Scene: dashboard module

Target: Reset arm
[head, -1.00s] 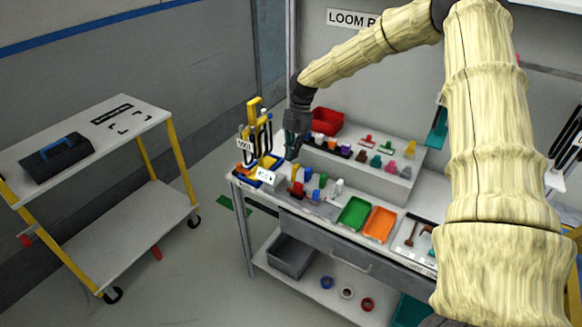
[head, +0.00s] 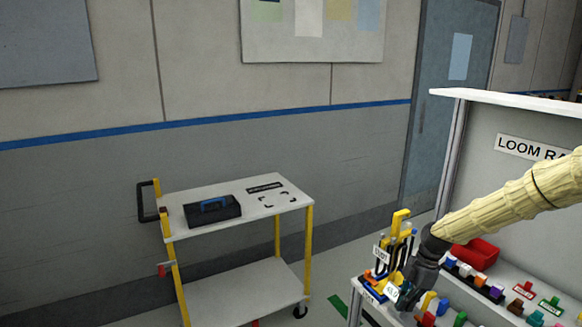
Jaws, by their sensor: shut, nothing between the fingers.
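My gripper (head: 404,298) is at the lower right of the head view, at the end of my arm in its cream sleeve. It points down over the left end of the workbench (head: 355,284). Its fingers look shut with nothing between them, though they are dark and small here. Just left of it stands a yellow post fixture (head: 400,220) with dark looped cables and a white label. The gripper overlaps the fixture's right side in the picture; I cannot tell whether they touch.
A red bin (head: 476,254) and several small coloured connectors stand right of the gripper. A white cart (head: 230,218) with yellow legs stands at the left, a black case with a blue handle (head: 212,210) on top. Floor shows between cart and bench. A blue door (head: 450,100) is behind.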

